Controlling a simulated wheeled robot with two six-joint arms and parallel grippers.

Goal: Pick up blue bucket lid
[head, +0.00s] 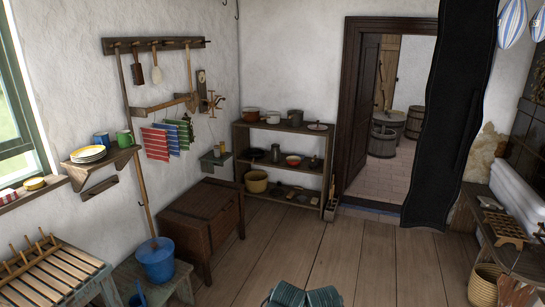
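A blue bucket (157,267) stands on a low grey wooden bench at the lower left in the head view. Its blue lid (155,247) sits on top, and a wooden stick rises behind it. Neither my left nor my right gripper shows in the head view, so nothing is seen touching the lid.
The bench (180,284) stands beside a brown wooden chest (203,218). A slatted wooden rack (45,275) is at the lower left. Teal checked items (305,297) lie at the bottom edge. The plank floor (375,258) is mostly clear toward the doorway.

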